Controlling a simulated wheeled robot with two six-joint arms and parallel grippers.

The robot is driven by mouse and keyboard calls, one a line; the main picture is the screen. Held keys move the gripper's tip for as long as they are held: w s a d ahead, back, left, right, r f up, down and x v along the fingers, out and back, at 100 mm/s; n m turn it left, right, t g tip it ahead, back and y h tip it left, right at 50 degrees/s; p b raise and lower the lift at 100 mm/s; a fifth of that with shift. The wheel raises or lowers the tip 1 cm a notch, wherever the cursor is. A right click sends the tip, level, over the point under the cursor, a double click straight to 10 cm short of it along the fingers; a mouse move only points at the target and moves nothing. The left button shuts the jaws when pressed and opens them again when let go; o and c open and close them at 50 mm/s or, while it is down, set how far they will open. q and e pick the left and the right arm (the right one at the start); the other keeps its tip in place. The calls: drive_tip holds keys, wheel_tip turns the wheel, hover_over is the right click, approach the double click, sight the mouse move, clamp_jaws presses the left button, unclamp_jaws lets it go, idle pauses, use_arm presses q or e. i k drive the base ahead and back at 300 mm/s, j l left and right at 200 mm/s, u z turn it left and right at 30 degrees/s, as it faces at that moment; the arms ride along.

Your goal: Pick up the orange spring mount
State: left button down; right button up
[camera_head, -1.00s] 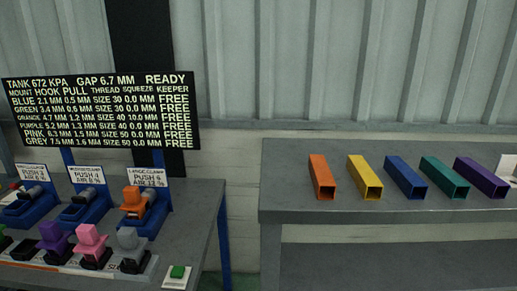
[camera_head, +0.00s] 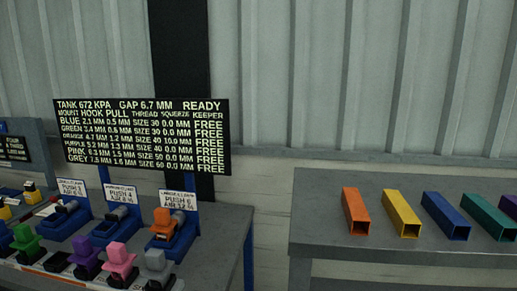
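The orange spring mount (camera_head: 164,224) sits in the blue clamp fixture (camera_head: 181,240) at the right end of the left bench, in front of the sign reading "PUSH 6". Neither of my grippers is in the head view, so their state cannot be seen.
Green (camera_head: 25,243), purple (camera_head: 86,257), pink (camera_head: 119,262) and grey (camera_head: 156,266) mounts stand in a row at the front of the left bench. A black display board (camera_head: 145,137) stands behind. Coloured square tubes, including an orange one (camera_head: 355,212), lie on the right table (camera_head: 315,225). A gap separates bench and table.

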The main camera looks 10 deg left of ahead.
sight(163, 226)
drive_tip(key=u, duration=1.35)
